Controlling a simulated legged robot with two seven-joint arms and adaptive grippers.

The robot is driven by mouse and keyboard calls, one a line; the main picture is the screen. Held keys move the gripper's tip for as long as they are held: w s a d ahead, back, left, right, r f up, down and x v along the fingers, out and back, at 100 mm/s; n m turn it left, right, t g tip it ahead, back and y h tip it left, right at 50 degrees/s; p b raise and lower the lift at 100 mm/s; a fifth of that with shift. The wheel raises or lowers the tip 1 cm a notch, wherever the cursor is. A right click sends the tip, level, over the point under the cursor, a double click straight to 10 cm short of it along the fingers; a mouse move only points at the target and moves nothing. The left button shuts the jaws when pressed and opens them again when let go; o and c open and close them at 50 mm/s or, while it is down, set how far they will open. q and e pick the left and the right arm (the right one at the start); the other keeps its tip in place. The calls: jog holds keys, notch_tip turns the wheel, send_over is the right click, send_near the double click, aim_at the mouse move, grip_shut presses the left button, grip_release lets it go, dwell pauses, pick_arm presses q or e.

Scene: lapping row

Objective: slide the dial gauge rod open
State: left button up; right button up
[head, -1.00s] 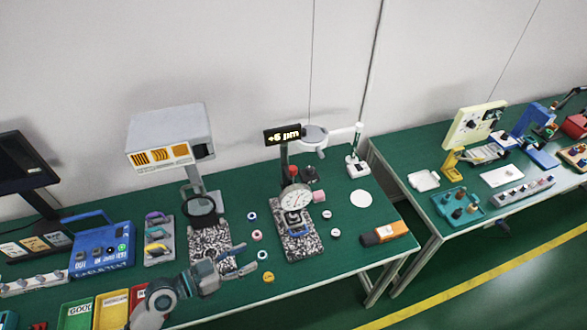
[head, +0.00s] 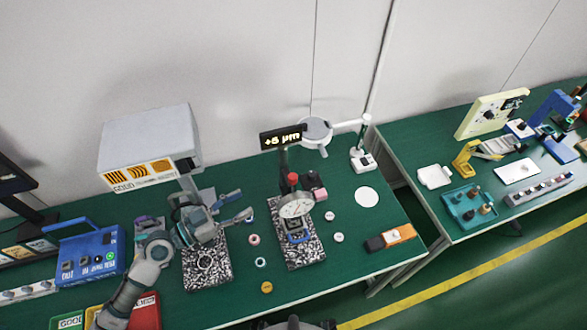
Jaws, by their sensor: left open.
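The dial gauge (head: 296,204) has a round white face and sits on a stand with a speckled granite base (head: 303,255). A red knob (head: 292,178) is above the dial, and a black display (head: 283,137) on top shows a yellow reading. The gauge's rod is too small to make out clearly. My left gripper (head: 241,206) is open and empty, left of the dial and apart from it, with its fingers pointing right toward it. My left wrist hides part of the neighbouring stand. My right gripper is not in view.
A blue case (head: 88,252) is at left. An orange-black tool (head: 390,237) lies at right.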

pick_arm(q)
jog(key=p, duration=0.3)
send_near(293, 176)
jog(key=p+x, duration=0.2)
jog(key=x, duration=0.7)
jog(key=shift+d+f+p, duration=0.1)
jog(key=shift+f+p, duration=0.1)
jog(key=shift+p, duration=0.1)
jog(key=shift+w+d+f, duration=0.1)
jog(key=shift+w+d, duration=0.2)
jog(key=shift+d, duration=0.05)
jog(key=shift+a, duration=0.1)
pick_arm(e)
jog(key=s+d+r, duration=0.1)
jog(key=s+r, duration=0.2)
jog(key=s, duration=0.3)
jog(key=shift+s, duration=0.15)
pick_arm(q)
grip_shut()
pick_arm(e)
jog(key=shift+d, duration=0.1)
